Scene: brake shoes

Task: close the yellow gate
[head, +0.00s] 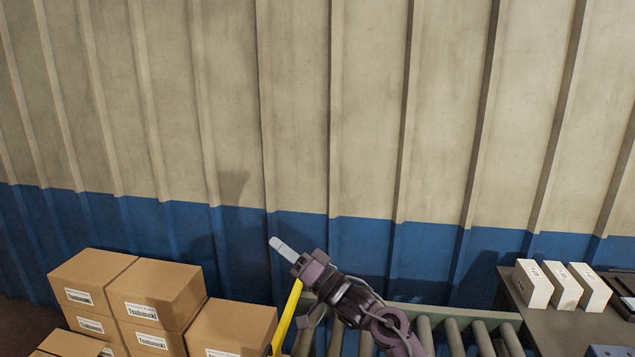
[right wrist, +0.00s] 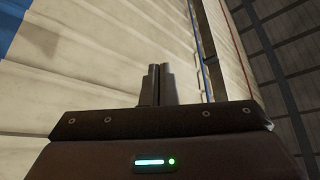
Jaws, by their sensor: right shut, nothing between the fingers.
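The yellow gate (head: 288,316) shows in the head view as a slanted yellow bar at the bottom centre, at the left end of the roller conveyor. Its lower part runs out of the picture, so I cannot tell how far it is open. My right gripper (head: 274,240) is just above the bar's upper end, pointing up and to the left, with its fingers together and empty. In the right wrist view the shut fingers (right wrist: 157,85) point up along the wall. I cannot tell whether my right arm touches the bar. My left gripper is not in view.
Stacked cardboard boxes (head: 165,293) stand left of the gate. The roller conveyor (head: 455,335) runs along the bottom to the right. A dark table (head: 555,322) at right holds three white boxes (head: 563,287). A blue and beige corrugated wall (head: 370,120) stands behind everything.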

